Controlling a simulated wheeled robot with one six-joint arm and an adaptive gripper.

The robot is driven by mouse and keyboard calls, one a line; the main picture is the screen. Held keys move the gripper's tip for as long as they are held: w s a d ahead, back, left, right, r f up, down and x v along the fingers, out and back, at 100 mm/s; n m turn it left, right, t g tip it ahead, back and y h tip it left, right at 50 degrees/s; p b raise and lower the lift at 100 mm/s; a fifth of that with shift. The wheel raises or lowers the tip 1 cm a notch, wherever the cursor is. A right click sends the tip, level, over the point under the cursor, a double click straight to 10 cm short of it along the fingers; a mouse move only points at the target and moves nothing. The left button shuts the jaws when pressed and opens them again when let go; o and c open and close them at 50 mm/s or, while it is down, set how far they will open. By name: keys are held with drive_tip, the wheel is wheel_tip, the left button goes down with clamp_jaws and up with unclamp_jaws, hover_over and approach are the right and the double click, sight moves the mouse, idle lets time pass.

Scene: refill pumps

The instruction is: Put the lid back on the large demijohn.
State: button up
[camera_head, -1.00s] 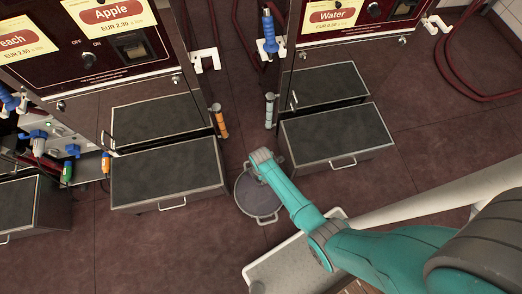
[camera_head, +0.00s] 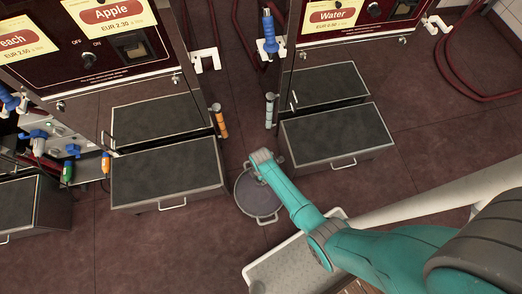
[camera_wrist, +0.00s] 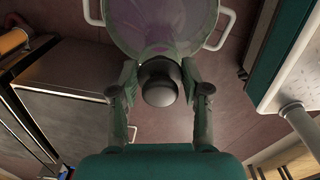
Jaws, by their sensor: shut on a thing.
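The large demijohn (camera_head: 258,204) stands on the floor between the two dispensers, round and greyish with a handle on either side. My arm covers part of it in the head view. In the wrist view the demijohn (camera_wrist: 160,28) is translucent with a purple tint, at the top of the picture. A dark grey round lid (camera_wrist: 160,90) sits between the fingers of my gripper (camera_wrist: 160,80), which is shut on it. The lid overlaps the demijohn's edge in this view. I cannot tell whether it touches the demijohn. The fingertips are hidden from the head camera.
Drawer-like dark platforms, one under the Apple dispenser (camera_head: 168,172) and one under the Water dispenser (camera_head: 338,137), flank the demijohn. A pale tray (camera_head: 290,270) lies at the lower right, by my arm. Open floor (camera_head: 185,250) lies at the lower left.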

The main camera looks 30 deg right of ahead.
drive_tip(key=o, duration=1.4)
drive_tip(key=shift+c, duration=0.2)
drive_tip(key=shift+r, duration=0.15)
drive_tip(key=shift+r, duration=3.35)
clamp_jaws()
